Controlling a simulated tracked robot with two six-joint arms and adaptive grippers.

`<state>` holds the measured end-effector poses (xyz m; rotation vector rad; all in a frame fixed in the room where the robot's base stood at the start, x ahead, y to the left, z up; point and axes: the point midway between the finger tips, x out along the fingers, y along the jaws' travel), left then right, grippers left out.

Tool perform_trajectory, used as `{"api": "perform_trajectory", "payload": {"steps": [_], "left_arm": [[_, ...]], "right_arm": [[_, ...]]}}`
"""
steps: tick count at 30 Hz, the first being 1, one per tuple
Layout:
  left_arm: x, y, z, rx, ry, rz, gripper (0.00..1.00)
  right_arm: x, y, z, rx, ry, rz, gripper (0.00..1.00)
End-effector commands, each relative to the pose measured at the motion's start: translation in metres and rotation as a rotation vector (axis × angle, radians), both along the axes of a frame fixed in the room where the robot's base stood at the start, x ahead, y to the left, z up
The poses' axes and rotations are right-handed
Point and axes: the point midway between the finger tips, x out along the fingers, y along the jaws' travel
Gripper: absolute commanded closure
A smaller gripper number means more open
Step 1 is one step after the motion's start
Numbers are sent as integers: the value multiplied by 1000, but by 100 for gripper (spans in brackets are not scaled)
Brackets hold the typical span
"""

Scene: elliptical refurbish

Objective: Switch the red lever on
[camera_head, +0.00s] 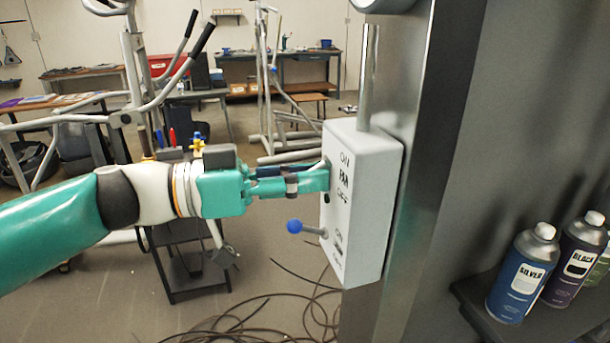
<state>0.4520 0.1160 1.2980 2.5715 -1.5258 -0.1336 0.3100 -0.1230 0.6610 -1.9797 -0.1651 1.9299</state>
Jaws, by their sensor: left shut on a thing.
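A light grey switch box (362,195) is mounted on a dark metal post, with ON, FAN and OFF lettering beside its upper switch. My left gripper (316,180) reaches in from the left, its fingers shut at this upper switch. The red lever's knob does not show; the fingers cover the place where it sits. A short grey stem (326,163) shows just at the fingertips. A lower lever with a blue knob (294,226) sticks out to the left below the gripper, apart from it. My right gripper is out of view.
A metal conduit (369,80) rises from the box. Spray cans, one blue (522,275), stand on a dark shelf (482,302) at lower right. A black tool cart (190,270) stands behind my left arm. Cables (265,318) lie on the floor. Exercise machine frames stand behind.

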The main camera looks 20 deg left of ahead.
Motion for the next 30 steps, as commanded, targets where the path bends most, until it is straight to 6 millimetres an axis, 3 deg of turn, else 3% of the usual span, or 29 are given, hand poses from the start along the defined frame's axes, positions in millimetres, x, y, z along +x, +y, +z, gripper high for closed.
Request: {"api": "perform_trajectory", "payload": {"steps": [8,14,30], "left_arm": [[0,1,4,34,20,2,100],[-1,2,10,115,73,3,100],[-1,3,29,507,336,3,100]], "right_arm": [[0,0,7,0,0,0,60],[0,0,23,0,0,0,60],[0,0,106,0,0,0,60]]}}
